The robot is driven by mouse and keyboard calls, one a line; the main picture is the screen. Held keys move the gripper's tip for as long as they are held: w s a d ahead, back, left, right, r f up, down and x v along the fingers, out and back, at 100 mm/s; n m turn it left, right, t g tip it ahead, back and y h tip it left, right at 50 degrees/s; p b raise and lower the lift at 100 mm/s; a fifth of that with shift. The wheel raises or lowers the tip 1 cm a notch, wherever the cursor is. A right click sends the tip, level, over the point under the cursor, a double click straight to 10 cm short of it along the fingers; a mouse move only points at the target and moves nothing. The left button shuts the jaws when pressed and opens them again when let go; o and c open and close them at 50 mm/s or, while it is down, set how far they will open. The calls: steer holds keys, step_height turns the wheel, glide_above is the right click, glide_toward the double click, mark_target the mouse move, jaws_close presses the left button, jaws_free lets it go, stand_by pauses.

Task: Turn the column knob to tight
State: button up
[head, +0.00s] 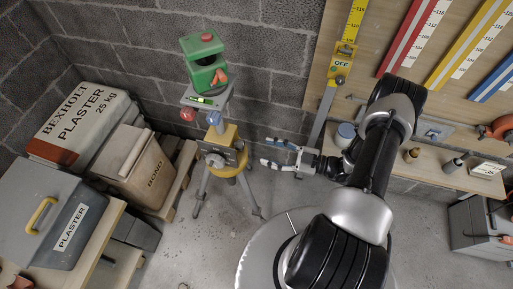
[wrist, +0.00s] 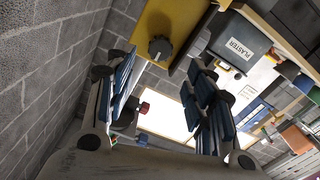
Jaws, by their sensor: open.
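A tripod (head: 203,190) stands on the floor in the head view, with a yellow body (head: 229,134) around its column. A dark knob (head: 216,160) sits on the front of that body. A red knob (head: 187,115) and a blue knob (head: 214,118) sit higher, under the green instrument (head: 205,63). I cannot read any tight marking. My gripper (head: 265,151) is open and empty, to the right of the yellow body and apart from it. In the wrist view a dark lobed knob (wrist: 160,47) on a yellow block (wrist: 172,20) shows beyond and between the open fingertips (wrist: 160,78).
Left are a plaster bag (head: 80,125), a tan bond box (head: 135,168) and a grey plaster case (head: 50,215). At the right is a wooden shelf (head: 435,170) with small items, below a board with coloured rulers. A grey block wall stands behind.

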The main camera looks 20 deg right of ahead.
steer(key=v, duration=0.4)
steer(key=shift+s+d, duration=0.15)
stand_by(0.4)
steer(key=s+a+r+n+g+h, duration=0.15)
steer(key=a+r+n+g, duration=0.35)
steer(key=r+n, duration=0.7)
steer(key=s+a+r+n+g+h, duration=0.1)
steer(key=a+r+n+g+h, duration=0.2)
steer(key=r+n+g, duration=0.85)
steer(key=s+a+r+n+t+h, duration=0.1)
steer(key=s+r+n+t+h, duration=0.4)
steer(key=n, duration=1.2)
steer(key=s+a+r+n+t+h, duration=0.1)
steer(key=s+r+n+t+h, duration=0.4)
steer(key=n, duration=1.2)
steer(key=shift+s+r+t, duration=0.15)
steer(key=shift+s+t, duration=0.15)
steer(key=shift+t, duration=0.05)
